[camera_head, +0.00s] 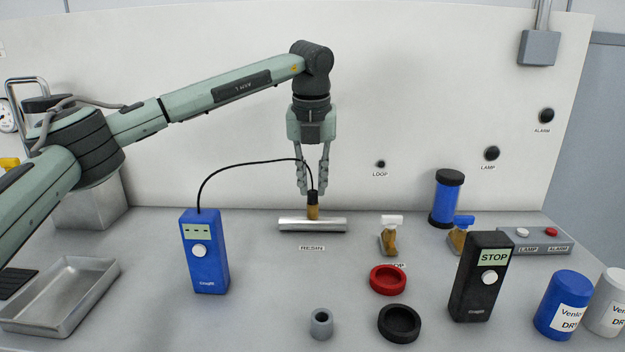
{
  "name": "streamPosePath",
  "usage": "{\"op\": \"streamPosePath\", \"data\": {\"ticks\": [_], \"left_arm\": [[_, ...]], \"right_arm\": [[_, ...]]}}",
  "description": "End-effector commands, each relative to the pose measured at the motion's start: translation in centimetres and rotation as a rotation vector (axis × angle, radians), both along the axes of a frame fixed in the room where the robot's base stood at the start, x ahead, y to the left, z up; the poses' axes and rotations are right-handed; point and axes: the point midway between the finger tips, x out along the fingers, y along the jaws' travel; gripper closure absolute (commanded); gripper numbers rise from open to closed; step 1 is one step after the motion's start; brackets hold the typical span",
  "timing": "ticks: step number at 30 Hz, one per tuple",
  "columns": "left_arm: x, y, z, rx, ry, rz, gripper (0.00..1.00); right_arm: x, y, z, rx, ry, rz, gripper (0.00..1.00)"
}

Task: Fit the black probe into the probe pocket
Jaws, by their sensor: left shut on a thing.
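My left gripper (313,190) points straight down over the metal pipe piece labelled RESIN, with its fingers shut on the black probe (312,197). A thin black cable runs from the probe in an arc to the blue handheld meter (204,255), which stands upright at left. Directly below the probe is a brass-coloured upright piece on the pipe, apparently the probe pocket (313,213). The probe is in line with its top and seems to meet it; I cannot tell how far in it sits. My right gripper is not in view.
The silver pipe piece (335,224) lies on the grey bench. Right of it stand white-handled (389,238) and blue-handled valves (459,236), red (388,280) and black rings (399,323), and a black STOP meter (478,285). A metal tray (100,283) lies left.

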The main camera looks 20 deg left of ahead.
Motion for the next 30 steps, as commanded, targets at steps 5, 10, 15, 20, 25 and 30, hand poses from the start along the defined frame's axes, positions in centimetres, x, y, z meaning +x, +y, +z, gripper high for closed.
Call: {"op": "streamPosePath", "data": {"ticks": [5,10,15,20,25,30], "left_arm": [[0.0,0.0,-0.1,0.000,0.000,0.000,0.70],[0.0,0.0,-0.1,0.000,0.000,0.000,0.58],[0.0,0.0,-0.1,0.000,0.000,0.000,0.58],[-0.1,-0.1,0.7,-0.002,-0.002,0.001,0.58],[-0.6,-0.2,3.7,-0.002,-0.005,0.000,0.58],[-1.4,-0.4,7.3,-0.001,-0.003,0.000,0.58]], "right_arm": [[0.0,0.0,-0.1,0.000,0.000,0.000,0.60],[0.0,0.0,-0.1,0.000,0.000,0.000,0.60],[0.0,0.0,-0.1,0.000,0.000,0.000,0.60],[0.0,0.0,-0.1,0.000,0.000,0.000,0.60],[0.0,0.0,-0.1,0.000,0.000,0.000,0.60],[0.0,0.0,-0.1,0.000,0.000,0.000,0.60]]}}
